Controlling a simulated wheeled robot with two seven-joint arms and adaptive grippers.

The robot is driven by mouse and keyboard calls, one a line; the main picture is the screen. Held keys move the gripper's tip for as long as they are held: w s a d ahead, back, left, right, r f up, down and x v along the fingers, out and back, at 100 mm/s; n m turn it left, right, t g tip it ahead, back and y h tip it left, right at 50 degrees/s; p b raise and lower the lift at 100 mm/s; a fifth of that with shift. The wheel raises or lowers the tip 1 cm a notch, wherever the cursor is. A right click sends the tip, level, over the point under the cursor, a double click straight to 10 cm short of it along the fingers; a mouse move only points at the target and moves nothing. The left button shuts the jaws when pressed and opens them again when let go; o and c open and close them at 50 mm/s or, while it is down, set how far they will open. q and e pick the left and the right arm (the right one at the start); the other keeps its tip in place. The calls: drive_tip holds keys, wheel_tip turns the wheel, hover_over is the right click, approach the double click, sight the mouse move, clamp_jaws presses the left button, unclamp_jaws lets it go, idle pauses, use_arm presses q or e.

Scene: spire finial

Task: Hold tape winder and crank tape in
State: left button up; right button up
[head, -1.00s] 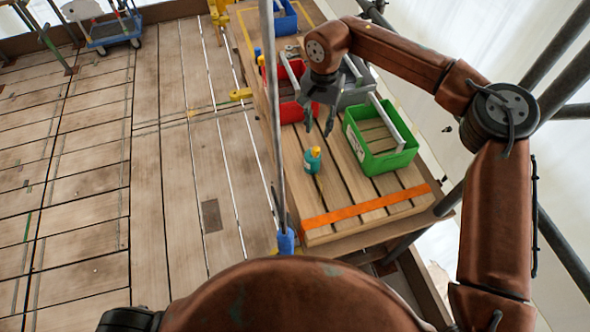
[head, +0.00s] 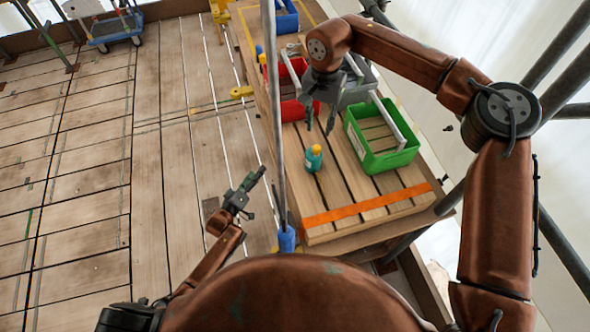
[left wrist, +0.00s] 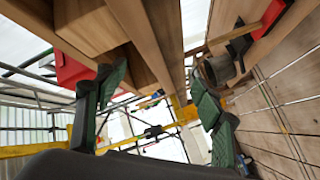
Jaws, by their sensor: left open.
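I cannot make out a tape winder or its crank for certain in either view. My left gripper (head: 254,182) is over the plank floor, left of the bench and the upright pole. In the left wrist view its green fingers (left wrist: 160,75) are spread wide with nothing between them. A dark round part (left wrist: 222,68) and a red piece (left wrist: 268,18) show near the right finger; I cannot tell what they are. My right gripper (head: 320,125) is open and empty above the bench, left of the green crate. An orange strip (head: 366,208) crosses the bench's near end.
The slatted bench (head: 335,222) holds a green crate (head: 408,156), a teal bottle with a yellow cap (head: 313,161), a red bin (head: 292,110) and a grey bin (head: 357,96). A grey pole (head: 275,120) stands at its left edge.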

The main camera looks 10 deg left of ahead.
sight(307, 161)
use_arm(q)
drive_tip(key=d+r+m+h, duration=0.2)
drive_tip(key=d+r+h, duration=0.15)
drive_tip(key=r, duration=0.55)
drive_tip(key=d+r+m+h, duration=0.2)
drive_tip(key=d+r, duration=0.3)
drive_tip(key=r, duration=0.3)
drive_tip(key=s+d+m, duration=0.2)
drive_tip(key=m, duration=0.1)
drive_tip(key=s+d+r+m+g, duration=0.1)
drive_tip(key=s+d+m, duration=0.1)
drive_tip(key=d+m, duration=0.1)
drive_tip(key=s+d+m+g+h, duration=0.1)
drive_tip(key=s+d+m, duration=0.1)
drive_tip(key=m, duration=0.2)
drive_tip(key=shift+s+d+r, duration=0.2)
drive_tip(key=shift+s+d, duration=0.2)
drive_tip(key=shift+s+d+m+g, duration=0.3)
drive_tip(key=shift+s+d+m, duration=0.05)
drive_tip(key=shift+m, duration=0.15)
drive_tip(key=shift+x, duration=3.9)
drive_tip(key=shift+f, duration=0.1)
drive_tip(key=shift+s, duration=0.1)
drive_tip(key=shift+c, duration=0.3)
drive_tip(key=c, duration=1.3)
